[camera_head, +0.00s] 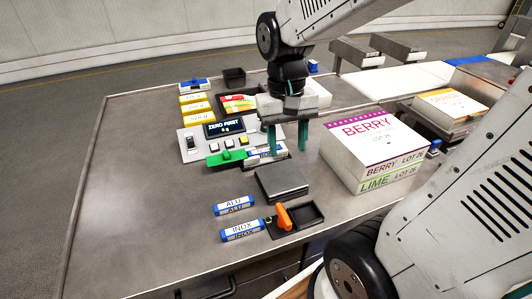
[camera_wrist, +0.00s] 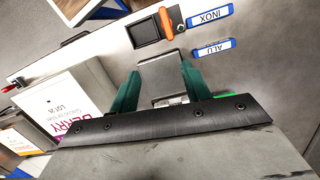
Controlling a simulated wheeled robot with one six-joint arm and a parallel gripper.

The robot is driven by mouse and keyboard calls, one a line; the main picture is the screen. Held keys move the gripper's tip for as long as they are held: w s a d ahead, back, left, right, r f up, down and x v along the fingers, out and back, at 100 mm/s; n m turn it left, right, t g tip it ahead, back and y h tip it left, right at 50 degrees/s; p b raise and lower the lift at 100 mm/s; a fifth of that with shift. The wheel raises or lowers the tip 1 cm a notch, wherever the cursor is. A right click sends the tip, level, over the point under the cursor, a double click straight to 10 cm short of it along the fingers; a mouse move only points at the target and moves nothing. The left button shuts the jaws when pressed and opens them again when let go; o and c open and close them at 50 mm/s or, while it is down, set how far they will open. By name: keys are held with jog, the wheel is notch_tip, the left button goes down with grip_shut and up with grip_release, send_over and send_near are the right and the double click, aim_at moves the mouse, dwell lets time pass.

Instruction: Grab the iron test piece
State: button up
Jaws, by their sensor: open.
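My gripper (camera_head: 288,145) is open, with its two teal fingers pointing down over the table behind the grey plate. In the wrist view the fingers (camera_wrist: 160,82) stand apart, with the grey plate beyond them. A blue-and-white labelled bar (camera_head: 259,154) lies beside and partly behind the left finger in the head view; its label is not readable, so I cannot tell whether it is the iron piece. Two similar bars, marked ALU (camera_head: 234,206) and INOX (camera_head: 242,230), lie at the front; ALU (camera_wrist: 213,47) and INOX (camera_wrist: 209,17) also show in the wrist view.
A green handle (camera_head: 226,157) lies left of the gripper, before a panel with a ZERO FIRST display (camera_head: 224,128). The grey plate (camera_head: 282,184) and an orange lever (camera_head: 284,217) are in front. BERRY and LIME boxes (camera_head: 372,140) stand right. The table's left side is clear.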

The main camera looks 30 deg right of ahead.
jog(key=w+d+f+m, duration=0.5)
jog(key=w+f+m, duration=0.5)
jog(key=w, duration=0.4)
jog(key=m+t, duration=0.1)
jog(key=m, duration=0.4)
send_over(263, 150)
jog(key=shift+s+f, duration=0.45)
jog(key=shift+f, duration=0.1)
jog(key=shift+w+m+t, duration=0.2)
jog(key=shift+m+t, duration=0.1)
jog(key=shift+m, duration=0.6)
jog(key=f, duration=0.7)
jog(key=shift+w+f, duration=0.2)
jog(key=shift+f, duration=0.2)
jog(key=shift+c, duration=0.4)
grip_shut()
